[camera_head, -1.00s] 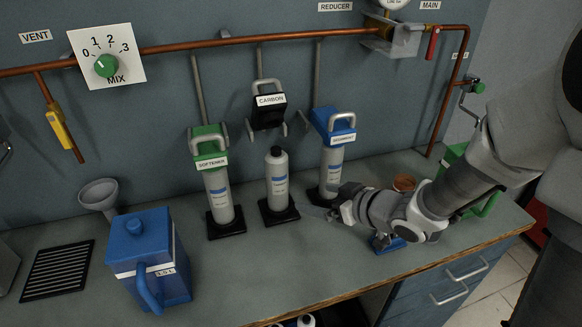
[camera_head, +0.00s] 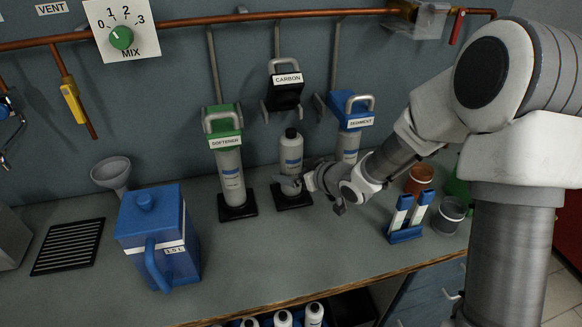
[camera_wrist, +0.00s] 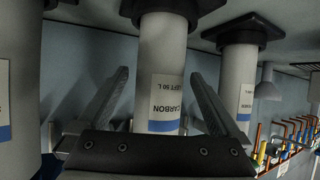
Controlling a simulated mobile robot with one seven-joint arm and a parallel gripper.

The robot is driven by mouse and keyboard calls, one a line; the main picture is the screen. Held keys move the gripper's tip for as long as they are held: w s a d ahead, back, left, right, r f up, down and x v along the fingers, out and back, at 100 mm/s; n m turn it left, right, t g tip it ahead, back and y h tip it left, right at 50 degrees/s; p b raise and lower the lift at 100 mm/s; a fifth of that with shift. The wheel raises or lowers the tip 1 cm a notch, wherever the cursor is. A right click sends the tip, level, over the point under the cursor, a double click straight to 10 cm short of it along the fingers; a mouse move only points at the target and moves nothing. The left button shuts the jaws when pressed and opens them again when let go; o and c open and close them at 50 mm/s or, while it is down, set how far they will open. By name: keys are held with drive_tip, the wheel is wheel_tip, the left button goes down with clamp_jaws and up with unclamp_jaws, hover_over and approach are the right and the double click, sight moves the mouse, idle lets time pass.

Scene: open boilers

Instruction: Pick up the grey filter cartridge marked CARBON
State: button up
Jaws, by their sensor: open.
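The grey CARBON filter cartridge (camera_head: 291,150) stands upright on a black base on the counter, below the black CARBON head (camera_head: 286,92) on the wall. Its dark cap is clear of that head. In the wrist view, which is upside down, the cartridge (camera_wrist: 164,60) shows its white CARBON label and blue band. My gripper (camera_head: 287,181) is at the cartridge's lower part, near the base. In the wrist view my gripper (camera_wrist: 160,76) is open, with one finger on each side of the cartridge. Gaps show beside it; I cannot tell whether either finger touches.
The SOFTENER cartridge (camera_head: 231,177) stands close on the left under its green head. The SEDIMENT cartridge (camera_head: 347,146) stands on the right, partly behind my arm. A blue jug (camera_head: 155,240), a blue rack (camera_head: 406,232) and a grey cup (camera_head: 449,214) are nearer. The front middle counter is clear.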

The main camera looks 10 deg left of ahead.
drive_tip(key=shift+x, duration=1)
drive_tip(key=shift+c, duration=0.2)
drive_tip(key=shift+r, duration=0.1)
clamp_jaws()
